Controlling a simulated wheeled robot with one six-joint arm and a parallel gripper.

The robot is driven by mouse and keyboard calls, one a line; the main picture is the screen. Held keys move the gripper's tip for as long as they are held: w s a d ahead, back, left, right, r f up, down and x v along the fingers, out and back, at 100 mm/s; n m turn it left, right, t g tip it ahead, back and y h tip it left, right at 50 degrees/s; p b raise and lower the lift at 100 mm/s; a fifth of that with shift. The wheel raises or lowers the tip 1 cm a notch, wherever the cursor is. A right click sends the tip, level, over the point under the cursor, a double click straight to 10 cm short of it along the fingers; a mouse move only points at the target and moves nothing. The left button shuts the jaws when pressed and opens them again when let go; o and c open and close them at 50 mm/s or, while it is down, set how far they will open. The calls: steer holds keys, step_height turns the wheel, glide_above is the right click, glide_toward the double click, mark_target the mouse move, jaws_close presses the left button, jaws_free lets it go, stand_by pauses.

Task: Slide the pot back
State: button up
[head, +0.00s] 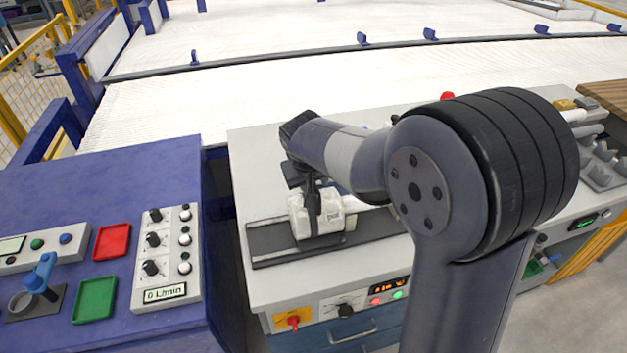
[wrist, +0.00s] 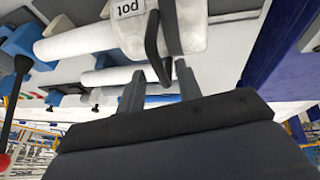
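The white pot (head: 331,218) sits on a dark flat rail (head: 272,247) on the grey bench. In the wrist view the pot (wrist: 200,28) carries the printed word "pot" and has a black bent handle (wrist: 152,48). My gripper (wrist: 160,82) is at the handle, with its two grey fingers spread apart. The end of the handle shows between the fingertips, with visible gaps. In the head view my arm reaches over the bench and hides part of the pot and what lies to its right.
A white pipe-like cylinder (wrist: 75,43) lies beside the pot. The bench front (head: 345,305) carries knobs and lit buttons. A blue cabinet (head: 60,190) with a control box (head: 168,262) stands at the left. Grey blocks (head: 602,165) sit at the right.

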steer(key=shift+c, duration=0.2)
jaws_close()
stand_by(0.4)
